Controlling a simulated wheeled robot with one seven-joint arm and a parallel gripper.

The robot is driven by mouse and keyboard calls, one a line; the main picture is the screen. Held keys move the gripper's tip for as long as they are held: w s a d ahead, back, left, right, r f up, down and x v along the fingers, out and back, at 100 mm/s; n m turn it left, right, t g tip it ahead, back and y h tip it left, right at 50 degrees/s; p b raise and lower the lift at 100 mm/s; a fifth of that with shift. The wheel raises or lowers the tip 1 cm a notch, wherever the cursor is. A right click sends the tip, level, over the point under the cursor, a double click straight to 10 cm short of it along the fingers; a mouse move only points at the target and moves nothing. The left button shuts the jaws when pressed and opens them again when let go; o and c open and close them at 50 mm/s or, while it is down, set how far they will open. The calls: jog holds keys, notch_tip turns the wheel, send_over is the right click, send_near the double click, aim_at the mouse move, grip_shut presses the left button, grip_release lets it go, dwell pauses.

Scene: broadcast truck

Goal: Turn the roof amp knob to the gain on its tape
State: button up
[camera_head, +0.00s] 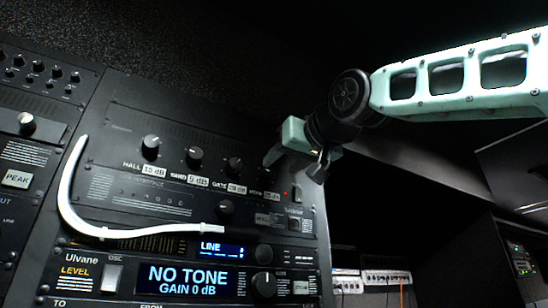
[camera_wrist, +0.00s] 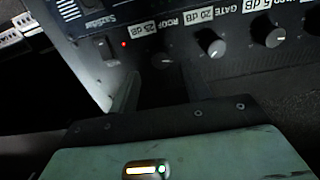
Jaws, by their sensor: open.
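The roof amp knob (camera_wrist: 163,60) is a dark round knob in the wrist view, below its white tape (camera_wrist: 150,29), which reads ROOF 25 dB upside down. My gripper (camera_wrist: 160,88) is open. Its fingers reach toward the knob, one on each side of it in the picture; I cannot tell whether they touch it. In the head view my gripper (camera_head: 295,165) is at the panel's upper right and hides the roof knob. The roof tape (camera_head: 264,194) shows there, partly blurred.
The gate knob (camera_wrist: 212,43) is close beside the roof knob. The hall knob (camera_head: 151,147) is farther left. A white curved cable (camera_head: 66,200) hangs before the panel. A display (camera_head: 187,280) below reads NO TONE, GAIN 0 dB. A red light (camera_wrist: 124,43) glows near a switch.

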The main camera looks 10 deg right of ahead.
aim_at(271, 173)
jog(key=p+x, duration=0.2)
jog(key=x, duration=0.1)
jog(key=shift+w+a+r, duration=0.15)
jog(key=shift+w, duration=0.2)
jog(key=shift+w+a, duration=0.2)
jog(key=shift+w, duration=0.25)
jog(key=c, duration=1)
